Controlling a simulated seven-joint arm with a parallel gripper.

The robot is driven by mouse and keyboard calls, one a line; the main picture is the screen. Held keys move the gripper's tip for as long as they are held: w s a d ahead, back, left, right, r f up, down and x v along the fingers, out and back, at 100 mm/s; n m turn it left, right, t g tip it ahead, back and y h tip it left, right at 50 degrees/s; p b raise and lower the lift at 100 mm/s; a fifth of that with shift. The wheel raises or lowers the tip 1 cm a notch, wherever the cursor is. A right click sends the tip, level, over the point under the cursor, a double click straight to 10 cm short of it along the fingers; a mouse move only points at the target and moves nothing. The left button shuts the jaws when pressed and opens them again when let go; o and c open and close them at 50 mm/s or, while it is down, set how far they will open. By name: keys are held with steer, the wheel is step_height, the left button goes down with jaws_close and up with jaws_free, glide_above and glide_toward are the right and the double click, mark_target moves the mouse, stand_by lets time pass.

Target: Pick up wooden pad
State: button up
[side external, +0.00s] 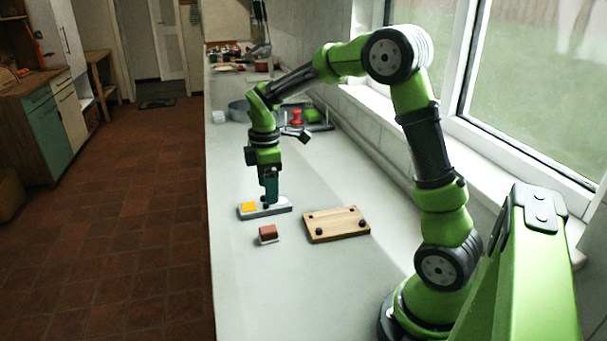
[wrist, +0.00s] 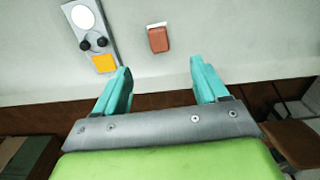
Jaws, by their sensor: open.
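A light wooden board (side external: 337,226) with dark round knobs lies flat on the counter, right of my gripper in the side view. The wrist view does not show it. A small reddish-brown block with a pale edge (side external: 268,234) lies left of the board; it also shows in the wrist view (wrist: 158,39), ahead of the space between my fingers. I cannot tell for certain which of these is the wooden pad. My gripper (side external: 269,196) points down over or beside a grey plate in the side view. In the wrist view its teal fingers (wrist: 161,82) are apart with nothing between them.
The grey plate (side external: 281,208) carries a yellow square and dark knobs; the wrist view adds a white disc (wrist: 83,17). A grey pan (side external: 238,110), a red item (side external: 297,117) and a green item (side external: 313,116) stand farther back. The near counter is clear; windows line the right.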

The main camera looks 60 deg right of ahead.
glide_above(269, 229)
steer(key=f, duration=0.8)
steer(key=shift+s, duration=0.25)
steer(key=shift+w+d+f, duration=0.1)
steer(key=shift+f, duration=1.4)
steer(key=shift+w+f, duration=0.1)
steer(key=shift+f, duration=1.4)
steer(key=c, duration=1.1)
